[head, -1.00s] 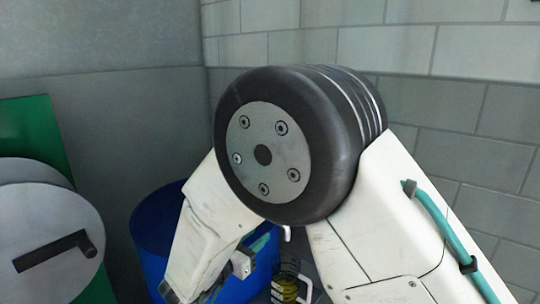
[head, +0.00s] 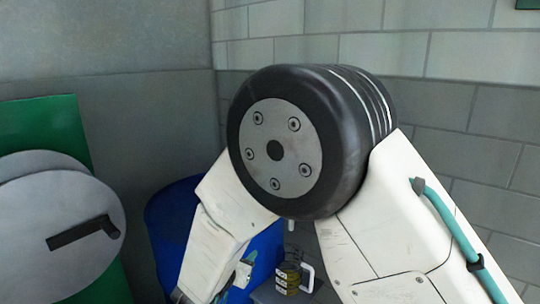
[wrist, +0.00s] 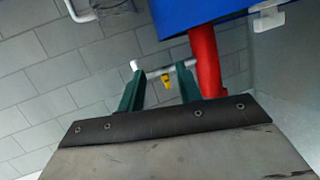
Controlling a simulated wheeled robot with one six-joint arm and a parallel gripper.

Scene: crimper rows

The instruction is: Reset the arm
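My arm fills the middle of the head view, its dark elbow joint raised and its white forearm reaching down to the left. My gripper's fingers are not clear in the head view. In the wrist view my gripper (wrist: 160,86) shows two green fingers standing apart with a gap between them. Nothing is seen held in the gap. A small yellow piece and a pale bar show beyond the fingers; I cannot tell how far off they are.
In the head view, a blue barrel (head: 168,222) stands behind my forearm. A grey disc with a dark handle (head: 62,235) and green panel (head: 50,125) are at left. A red post (wrist: 205,60) and blue box (wrist: 205,12) show in the wrist view. A brick wall (head: 455,95) stands behind.

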